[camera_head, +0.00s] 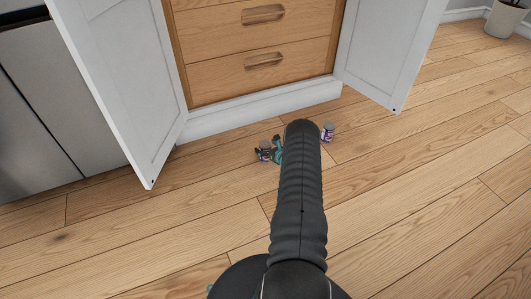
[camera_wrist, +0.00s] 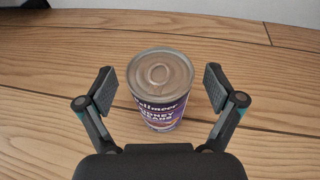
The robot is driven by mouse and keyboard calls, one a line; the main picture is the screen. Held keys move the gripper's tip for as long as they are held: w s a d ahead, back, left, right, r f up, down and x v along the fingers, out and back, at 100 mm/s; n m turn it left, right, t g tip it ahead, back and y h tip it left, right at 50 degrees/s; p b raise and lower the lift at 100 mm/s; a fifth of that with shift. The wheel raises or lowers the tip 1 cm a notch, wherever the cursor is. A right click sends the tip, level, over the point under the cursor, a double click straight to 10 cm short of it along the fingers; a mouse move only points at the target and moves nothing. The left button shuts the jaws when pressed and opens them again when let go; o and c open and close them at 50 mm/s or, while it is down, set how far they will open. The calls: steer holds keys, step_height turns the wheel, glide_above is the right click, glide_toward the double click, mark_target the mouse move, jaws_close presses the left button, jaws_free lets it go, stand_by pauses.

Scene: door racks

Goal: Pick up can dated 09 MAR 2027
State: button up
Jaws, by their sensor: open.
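A can (camera_wrist: 160,92) with a purple and black label and a silver ring-pull lid stands upright on the wooden floor in the wrist view. Its label reads in part "Kidney Beans"; no date is legible. My gripper (camera_wrist: 161,88) is open, with one finger pad on each side of the can and gaps between.
A white cabinet with wooden drawers (camera_head: 262,50) stands behind the cans, its left door (camera_head: 122,80) and right door (camera_head: 390,50) swung open. A grey appliance (camera_head: 35,110) is at the left.

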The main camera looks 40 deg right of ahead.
steer(key=shift+w, duration=0.25)
steer(key=c, duration=1.4)
steer(key=shift+c, duration=0.5)
steer(key=shift+r, duration=0.1)
